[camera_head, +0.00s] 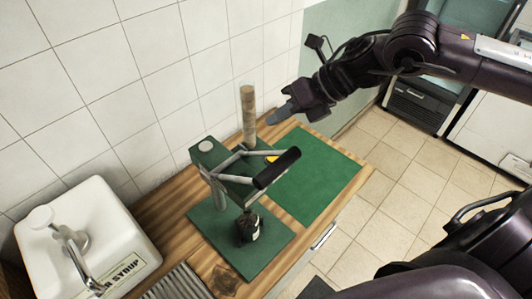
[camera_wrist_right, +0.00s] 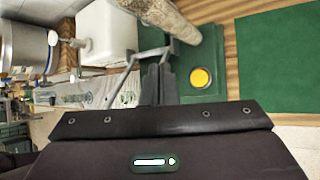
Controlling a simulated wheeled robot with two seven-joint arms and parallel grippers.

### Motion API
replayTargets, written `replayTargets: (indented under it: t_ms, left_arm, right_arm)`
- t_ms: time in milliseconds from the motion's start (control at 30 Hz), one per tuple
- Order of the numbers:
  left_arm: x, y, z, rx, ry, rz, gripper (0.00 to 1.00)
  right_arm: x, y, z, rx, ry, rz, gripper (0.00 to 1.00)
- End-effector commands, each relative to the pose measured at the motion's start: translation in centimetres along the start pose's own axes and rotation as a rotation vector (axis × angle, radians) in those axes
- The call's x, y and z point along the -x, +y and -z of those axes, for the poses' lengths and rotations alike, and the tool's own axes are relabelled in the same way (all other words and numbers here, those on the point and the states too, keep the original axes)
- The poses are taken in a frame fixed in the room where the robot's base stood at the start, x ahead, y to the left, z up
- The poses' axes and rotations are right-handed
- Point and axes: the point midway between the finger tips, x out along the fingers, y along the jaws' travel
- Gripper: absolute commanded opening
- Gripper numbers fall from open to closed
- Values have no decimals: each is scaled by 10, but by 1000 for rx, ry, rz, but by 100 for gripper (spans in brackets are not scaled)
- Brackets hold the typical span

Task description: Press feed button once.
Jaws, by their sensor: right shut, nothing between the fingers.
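The yellow feed button (camera_wrist_right: 201,78) sits on the green top of the press (camera_wrist_right: 188,62) in the right wrist view. In the head view only a small bit of yellow (camera_head: 272,158) shows behind the lever arms. The green press (camera_head: 207,155) has a lever with a black handle (camera_head: 277,168). My right gripper (camera_head: 273,118) is shut and empty. It hangs in the air above and behind the press, near the tall column of corks. In the wrist view its fingers (camera_wrist_right: 158,86) are to the left of the button. My left gripper is not in view.
A tall cork column (camera_head: 248,118) rises from the press beside my right gripper. A dark jar (camera_head: 248,228) stands on the press base. A white syrup container (camera_head: 112,225) stands at left. A green mat (camera_head: 318,175) lies bare on the wooden counter. A tiled wall is behind.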

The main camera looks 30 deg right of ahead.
Motion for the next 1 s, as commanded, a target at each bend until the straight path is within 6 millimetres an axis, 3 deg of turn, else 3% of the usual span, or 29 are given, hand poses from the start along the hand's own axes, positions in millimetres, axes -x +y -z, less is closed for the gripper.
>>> replayTargets:
  t_ms: [467, 767, 1000]
  left_arm:
    - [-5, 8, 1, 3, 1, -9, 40]
    - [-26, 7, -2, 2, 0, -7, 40]
    - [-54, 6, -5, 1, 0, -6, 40]
  right_arm:
    - [-5, -4, 3, -2, -1, -1, 0]
    - [-29, -21, 20, -4, -1, -1, 0]
    - [-54, -40, 39, -2, -2, -1, 0]
